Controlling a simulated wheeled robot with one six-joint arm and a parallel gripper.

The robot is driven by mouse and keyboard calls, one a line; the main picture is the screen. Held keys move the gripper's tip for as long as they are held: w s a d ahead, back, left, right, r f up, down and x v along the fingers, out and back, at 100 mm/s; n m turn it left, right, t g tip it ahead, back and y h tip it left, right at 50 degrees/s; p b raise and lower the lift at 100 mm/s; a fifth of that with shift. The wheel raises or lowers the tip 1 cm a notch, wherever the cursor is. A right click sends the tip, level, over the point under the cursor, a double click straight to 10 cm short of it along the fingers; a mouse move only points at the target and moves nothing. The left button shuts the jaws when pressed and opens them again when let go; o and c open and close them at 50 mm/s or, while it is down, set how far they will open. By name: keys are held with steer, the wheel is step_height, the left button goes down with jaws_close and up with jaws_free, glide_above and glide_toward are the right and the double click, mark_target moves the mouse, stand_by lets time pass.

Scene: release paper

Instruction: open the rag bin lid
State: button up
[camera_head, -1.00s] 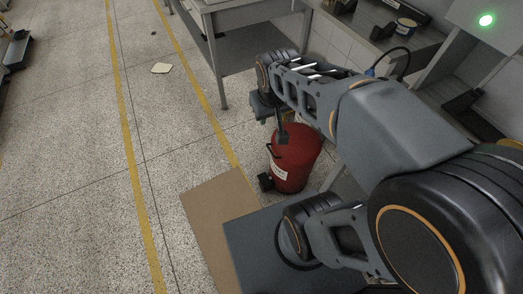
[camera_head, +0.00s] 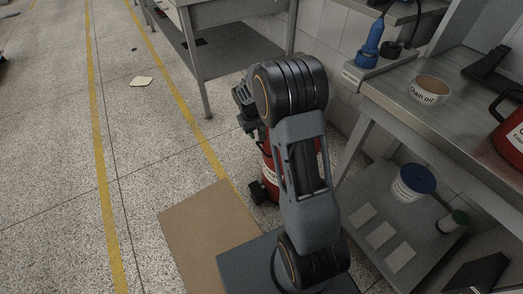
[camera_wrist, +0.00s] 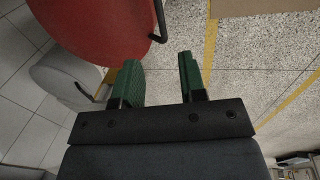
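The red rag bin (camera_head: 268,172) stands on the floor below the bench, mostly hidden behind my arm in the head view. A dark pedal-like part (camera_head: 259,192) sticks out at its foot. In the wrist view the bin's red rounded surface (camera_wrist: 95,28) fills the upper left, with a black loop handle (camera_wrist: 161,24) at its right edge. My gripper (camera_wrist: 160,82) is open, its two green-padded fingers apart with only floor between them. The handle lies ahead of the fingers, apart from them.
A brown mat (camera_head: 205,235) lies on the floor in front of the bin. A grey table (camera_head: 225,55) stands behind.

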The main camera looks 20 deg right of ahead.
mark_target(262, 149)
steer(key=f+b, duration=0.1)
steer(key=f, duration=0.2)
steer(key=d+f+b, duration=0.1)
steer(key=f, duration=0.3)
steer(key=d+f+b, duration=0.1)
steer(key=f, duration=0.3)
steer(key=shift+w, duration=0.1)
steer(key=shift+r, duration=0.1)
jaws_close()
